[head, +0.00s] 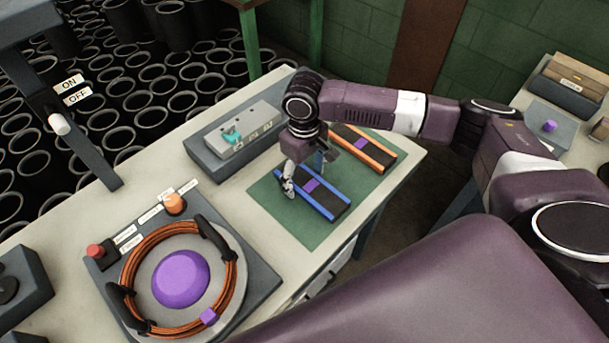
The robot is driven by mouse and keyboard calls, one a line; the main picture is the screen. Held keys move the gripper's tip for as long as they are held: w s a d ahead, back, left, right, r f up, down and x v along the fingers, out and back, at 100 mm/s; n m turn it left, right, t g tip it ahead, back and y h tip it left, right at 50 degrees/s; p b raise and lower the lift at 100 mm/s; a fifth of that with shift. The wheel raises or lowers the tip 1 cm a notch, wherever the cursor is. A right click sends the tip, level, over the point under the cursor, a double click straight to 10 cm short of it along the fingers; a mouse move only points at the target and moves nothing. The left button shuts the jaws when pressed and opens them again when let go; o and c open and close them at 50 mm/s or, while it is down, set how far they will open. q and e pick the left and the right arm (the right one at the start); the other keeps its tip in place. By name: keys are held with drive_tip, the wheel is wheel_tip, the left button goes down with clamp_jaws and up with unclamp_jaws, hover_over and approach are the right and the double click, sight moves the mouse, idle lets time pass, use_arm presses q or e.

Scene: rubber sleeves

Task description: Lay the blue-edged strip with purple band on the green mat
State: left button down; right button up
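The blue-edged strip (325,199) has a dark face and a purple band (311,186) across it. It lies on the green mat (298,224), slanting from upper left to lower right. My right gripper (304,179) points down over its far part, with its fingers spread to either side of the strip. It looks open; whether the fingers touch the edges I cannot tell. The gripper and wrist hide part of the strip's far end. My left gripper is not in view.
An orange-edged strip (373,153) with a purple band lies on the mat's far right part. A grey block with a teal piece (233,137) stands left of the mat. A round fixture with orange cable (129,265) and purple dome (180,279) stands at the lower left.

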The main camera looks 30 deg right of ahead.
sight(304, 180)
drive_tip(key=shift+r, duration=0.3)
wheel_tip(304, 180, up, 12)
drive_tip(key=b, duration=0.1)
drive_tip(key=shift+f, duration=0.15)
idle(0.5)
